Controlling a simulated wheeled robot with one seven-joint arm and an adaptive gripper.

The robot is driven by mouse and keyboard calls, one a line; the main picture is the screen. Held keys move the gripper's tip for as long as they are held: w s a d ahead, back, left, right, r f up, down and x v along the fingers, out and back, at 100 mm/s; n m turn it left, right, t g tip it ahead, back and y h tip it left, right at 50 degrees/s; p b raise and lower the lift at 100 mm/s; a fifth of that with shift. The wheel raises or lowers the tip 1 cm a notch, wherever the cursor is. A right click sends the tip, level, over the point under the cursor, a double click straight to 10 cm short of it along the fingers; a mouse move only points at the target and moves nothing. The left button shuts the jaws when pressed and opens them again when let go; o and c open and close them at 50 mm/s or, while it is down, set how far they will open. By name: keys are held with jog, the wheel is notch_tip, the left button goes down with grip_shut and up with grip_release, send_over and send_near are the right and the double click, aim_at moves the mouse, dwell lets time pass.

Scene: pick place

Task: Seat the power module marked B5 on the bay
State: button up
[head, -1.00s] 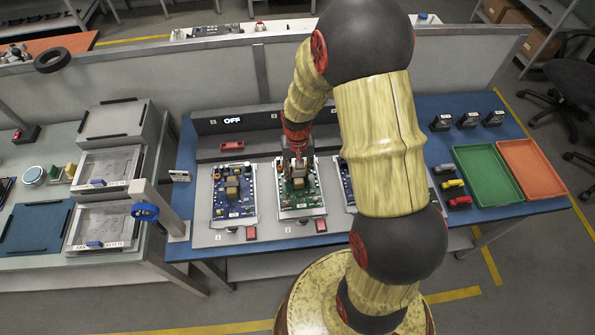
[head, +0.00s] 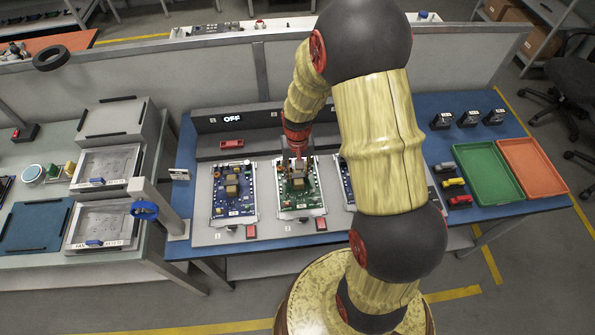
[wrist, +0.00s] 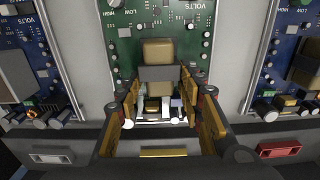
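My gripper (head: 297,163) is low over the middle green circuit board (head: 301,201). In the wrist view its two fingers (wrist: 161,100) stand apart, with board parts showing between them and nothing clearly held. A tan-and-grey block (wrist: 158,50) on the green board (wrist: 115,45) lies just beyond the fingertips; contact cannot be told. Three dark modules with pale labels (head: 441,122), (head: 468,119), (head: 494,117) stand at the back right of the blue table. Their markings are too small to read, so I cannot tell which is B5 or which spot is the bay.
Blue boards flank the green one, left (head: 234,205) and right (head: 347,185), the right partly behind my arm. An OFF display (head: 232,119) is behind. Small grey, yellow and red parts (head: 453,183) lie beside a green tray (head: 487,172) and an orange tray (head: 532,168).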

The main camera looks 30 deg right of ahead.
jog(key=o, duration=0.5)
jog(key=shift+s, duration=0.1)
jog(key=shift+c, duration=1)
jog(key=shift+c, duration=0.9)
jog(key=shift+r, duration=0.15)
jog(key=shift+r+p, duration=2.65)
jog(key=shift+r, duration=0.75)
